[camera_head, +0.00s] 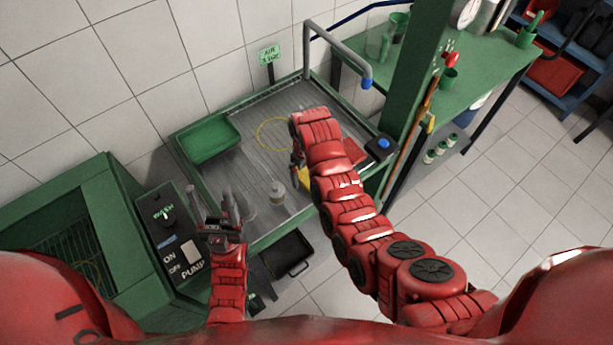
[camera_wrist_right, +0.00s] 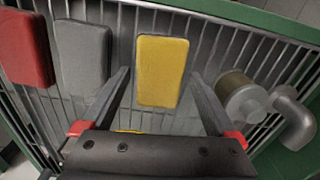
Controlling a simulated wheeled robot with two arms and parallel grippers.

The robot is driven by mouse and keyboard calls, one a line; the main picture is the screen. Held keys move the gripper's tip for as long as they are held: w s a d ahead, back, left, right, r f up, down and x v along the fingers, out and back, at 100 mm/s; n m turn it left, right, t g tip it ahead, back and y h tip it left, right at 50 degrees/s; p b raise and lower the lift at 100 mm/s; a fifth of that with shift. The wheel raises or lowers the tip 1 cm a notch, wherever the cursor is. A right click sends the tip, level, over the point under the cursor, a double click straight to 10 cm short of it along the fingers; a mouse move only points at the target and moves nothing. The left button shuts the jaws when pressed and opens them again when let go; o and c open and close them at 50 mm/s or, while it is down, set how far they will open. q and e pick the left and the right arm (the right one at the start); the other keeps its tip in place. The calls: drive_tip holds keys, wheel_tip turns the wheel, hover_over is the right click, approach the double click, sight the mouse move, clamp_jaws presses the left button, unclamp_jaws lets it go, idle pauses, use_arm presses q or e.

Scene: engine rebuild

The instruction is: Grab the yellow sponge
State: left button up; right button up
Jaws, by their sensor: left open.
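The yellow sponge (camera_wrist_right: 161,70) lies flat on the slatted rack in the right wrist view. My right gripper (camera_wrist_right: 160,78) is open, with its two fingers apart on either side of the sponge's lower part as seen. I cannot tell how high the fingers are above the rack. In the head view a yellow patch of the sponge (camera_head: 304,177) shows beside my right arm, which hides most of the right gripper. My left gripper (camera_head: 212,200) is open and empty near the front left of the sink table.
A grey sponge (camera_wrist_right: 83,55) and a red sponge (camera_wrist_right: 24,48) lie left of the yellow one. A green tray (camera_head: 208,138) sits at the table's back left. A control box (camera_head: 172,236) is beside my left gripper.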

drive_tip(key=c, duration=1.1)
